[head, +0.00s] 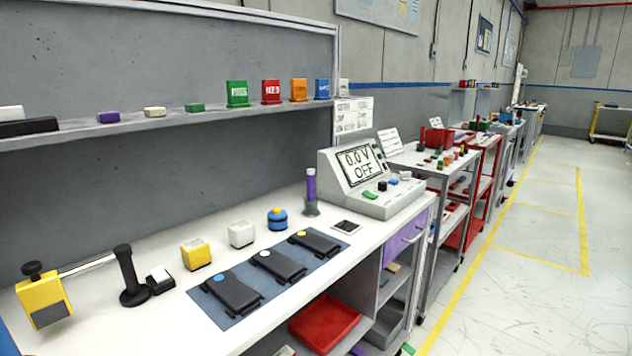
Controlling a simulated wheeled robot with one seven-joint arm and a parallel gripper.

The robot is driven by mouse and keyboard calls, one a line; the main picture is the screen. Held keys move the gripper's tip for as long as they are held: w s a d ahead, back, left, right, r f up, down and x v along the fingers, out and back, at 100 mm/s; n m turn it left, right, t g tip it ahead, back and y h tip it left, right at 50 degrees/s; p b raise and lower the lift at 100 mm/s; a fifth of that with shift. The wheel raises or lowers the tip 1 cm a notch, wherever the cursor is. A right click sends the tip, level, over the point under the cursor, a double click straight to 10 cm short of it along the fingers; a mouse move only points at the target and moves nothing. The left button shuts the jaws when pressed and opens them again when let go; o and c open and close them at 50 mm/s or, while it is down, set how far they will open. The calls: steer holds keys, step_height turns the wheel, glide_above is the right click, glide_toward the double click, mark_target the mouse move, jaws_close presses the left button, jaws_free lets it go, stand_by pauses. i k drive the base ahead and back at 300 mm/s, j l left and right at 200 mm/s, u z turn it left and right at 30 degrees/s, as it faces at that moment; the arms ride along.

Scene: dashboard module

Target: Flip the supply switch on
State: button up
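The power supply is a light grey console (402,200) at the far right end of the white workbench. Small dark parts show to the right of the display. I cannot tell which control is the supply switch. My gripper is not in view.
The bench (165,320) carries a blue mat (205,312) with three dark modules, a yellow block (195,254), a white block (241,234), a blue round item (277,218), and a purple-topped tool (311,185) beside the supply. A shelf (160,124) runs above. Open floor (520,300) lies right.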

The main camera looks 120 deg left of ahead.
mark_target(369, 195)
steer(key=u, duration=3.8)
steer(key=i+u, duration=0.1)
steer(key=i, duration=0.35)
steer(key=i+l+u, duration=0.15)
steer(key=i, duration=0.3)
